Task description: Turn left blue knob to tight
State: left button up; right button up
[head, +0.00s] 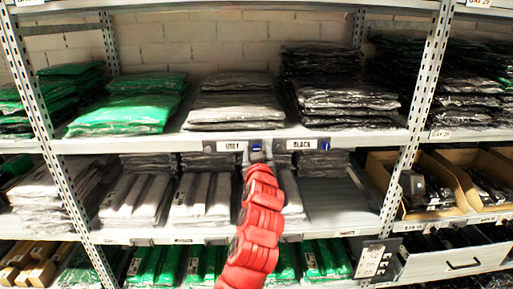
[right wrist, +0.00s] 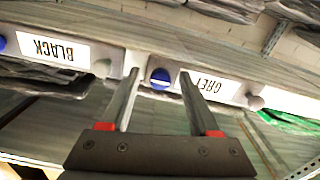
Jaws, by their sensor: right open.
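The left blue knob (right wrist: 160,77) sits on the shelf's front edge beside the GREY label (right wrist: 211,87). A pale line crosses its face, roughly level in the right wrist view. My right gripper (right wrist: 160,71) is open, its two fingers on either side of this knob, with small gaps seeming to show; contact is hard to tell. In the head view my right gripper (head: 257,151) is at the shelf edge and largely covers this knob. A second blue knob (head: 324,143) is right of the BLACK label (head: 301,144); it also shows in the right wrist view (right wrist: 3,43). My left gripper is not in view.
Grey knobs (right wrist: 255,103) (right wrist: 102,68) sit at the other ends of the labels. The upper shelf holds green packs (head: 125,112), grey packs (head: 235,108) and black packs (head: 345,95). Bagged garments fill the shelf below, close behind my arm. Cardboard boxes (head: 385,180) stand at the right.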

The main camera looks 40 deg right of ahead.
jog(key=shift+s+a+r, duration=0.15)
jog(key=shift+s, duration=0.05)
jog(key=shift+w, duration=0.1)
grip_shut()
